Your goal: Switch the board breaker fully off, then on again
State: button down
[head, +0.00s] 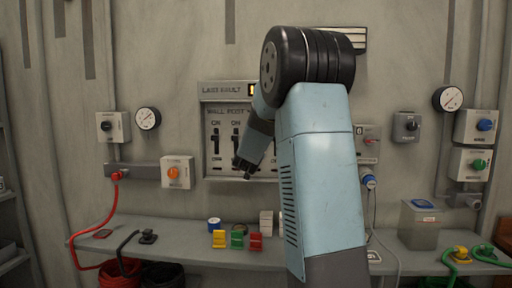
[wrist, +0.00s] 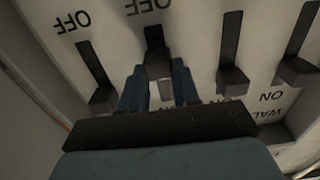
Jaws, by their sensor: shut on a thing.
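The board (head: 224,106), labelled "WALL POST", is on the back wall in the head view. It has a row of dark levers (head: 216,139) in slots, ON above and OFF below; my arm hides its right part. My gripper (head: 243,168) is at its lower middle. The wrist view shows the board inverted, OFF at the top. There my gripper (wrist: 160,85) is shut on one breaker lever (wrist: 158,65), with a blue finger on each side. This lever sits nearer OFF than its neighbours (wrist: 103,97) (wrist: 232,80), which are at the ON end. Its exact travel is unclear.
A grey sign with a yellow-lit window (head: 252,89) is above the board. A box with an orange knob (head: 173,173) is to its left. Below runs a shelf (head: 180,254) with coloured blocks (head: 237,240), a tape roll and cables. Neighbouring levers stand close beside my fingers.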

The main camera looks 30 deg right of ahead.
jog(key=c, duration=0.8)
grip_release()
jog(key=shift+f, duration=0.15)
jog(key=v, duration=1.3)
jog(key=shift+s+a, duration=0.2)
jog(key=shift+s, duration=0.1)
